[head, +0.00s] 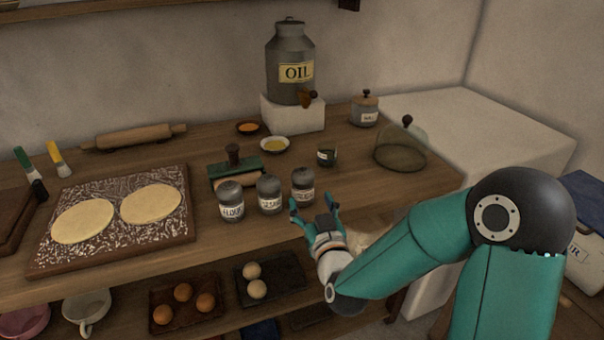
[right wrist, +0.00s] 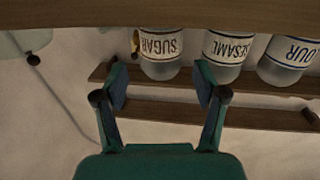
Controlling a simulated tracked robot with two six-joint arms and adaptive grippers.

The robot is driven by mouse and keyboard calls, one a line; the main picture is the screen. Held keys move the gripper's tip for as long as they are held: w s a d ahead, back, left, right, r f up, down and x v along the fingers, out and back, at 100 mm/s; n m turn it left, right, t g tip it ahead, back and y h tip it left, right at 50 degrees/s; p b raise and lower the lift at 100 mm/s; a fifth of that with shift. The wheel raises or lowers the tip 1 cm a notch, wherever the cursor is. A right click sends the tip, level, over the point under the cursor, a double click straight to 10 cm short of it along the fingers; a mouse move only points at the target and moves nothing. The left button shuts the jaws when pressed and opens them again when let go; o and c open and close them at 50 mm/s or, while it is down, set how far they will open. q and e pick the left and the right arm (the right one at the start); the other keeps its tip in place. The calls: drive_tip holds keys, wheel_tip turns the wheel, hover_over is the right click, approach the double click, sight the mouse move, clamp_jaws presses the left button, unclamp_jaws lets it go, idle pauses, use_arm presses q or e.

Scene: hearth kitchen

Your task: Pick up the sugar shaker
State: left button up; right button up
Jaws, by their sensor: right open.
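My right gripper (head: 314,207) is open and empty, just in front of the sugar shaker. In the right wrist view the shaker appears beyond the gap between the fingers (right wrist: 161,88), not between the pads. My left gripper is out of view.
A green-and-wood tool (head: 235,170) sits behind the shakers. The oil can (head: 290,65) stands behind. Egg trays (head: 270,282) lie on the shelf below.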

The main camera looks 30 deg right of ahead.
sight(306, 193)
drive_tip(key=x, duration=0.3)
drive_tip(key=p+x, duration=0.1)
drive_tip(key=x, duration=0.3)
drive_tip(key=shift+w+f, duration=0.15)
drive_tip(key=shift+f, duration=0.1)
drive_tip(key=c, duration=1)
